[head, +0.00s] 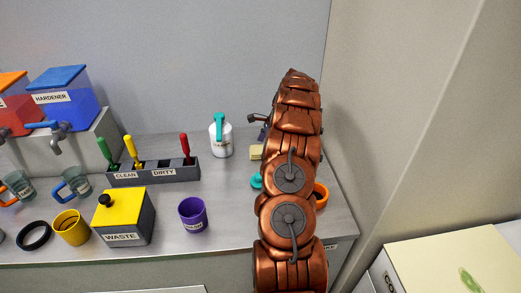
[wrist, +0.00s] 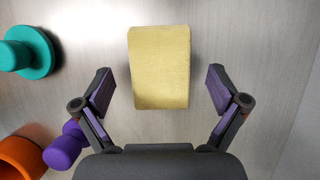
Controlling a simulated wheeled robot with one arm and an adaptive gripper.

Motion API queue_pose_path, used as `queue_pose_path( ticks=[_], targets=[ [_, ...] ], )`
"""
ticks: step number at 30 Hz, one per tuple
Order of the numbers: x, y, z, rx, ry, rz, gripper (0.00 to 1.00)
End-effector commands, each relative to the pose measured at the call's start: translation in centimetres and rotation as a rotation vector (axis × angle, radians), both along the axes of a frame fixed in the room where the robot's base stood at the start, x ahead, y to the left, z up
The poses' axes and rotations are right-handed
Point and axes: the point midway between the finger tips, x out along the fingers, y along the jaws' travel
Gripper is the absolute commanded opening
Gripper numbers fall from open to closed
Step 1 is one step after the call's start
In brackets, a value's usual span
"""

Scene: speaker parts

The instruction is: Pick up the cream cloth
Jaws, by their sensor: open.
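The cream cloth (wrist: 160,66) is a pale yellow folded block lying on the grey table, in the upper middle of the wrist view. In the head view a small part of the cloth (head: 256,153) shows just left of my copper arm, which hides the rest. My gripper (wrist: 160,90) is open, with its purple-padded fingers apart on the left and right sides of the cloth's near part. The fingers do not touch it. In the head view my gripper is mostly hidden behind the arm.
A teal knobbed part (wrist: 30,52), a purple knob (wrist: 67,147) and an orange cup (wrist: 20,158) stand left of my gripper. A white spray bottle (head: 221,138), tool rack (head: 155,174), purple cup (head: 193,215) and waste box (head: 123,219) stand further left. A wall rises behind.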

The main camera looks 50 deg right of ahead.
Motion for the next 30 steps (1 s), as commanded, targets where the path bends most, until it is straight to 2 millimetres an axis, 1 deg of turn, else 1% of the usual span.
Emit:
queue_pose_path(
  ticks=[3,9,27,28,30],
  targets=[
    [0.16,0.23,-0.75,-0.001,0.0,-0.001,0.97],
    [0.24,0.21,-0.83,-0.003,-0.001,-0.001,0.97],
    [0.26,0.23,-0.8,-0.003,-0.002,0.0,0.34],
    [0.25,0.23,-0.79,-0.003,-0.002,0.0,0.33],
    [0.26,0.23,-0.8,-0.001,-0.002,0.0,0.33]
  ],
)
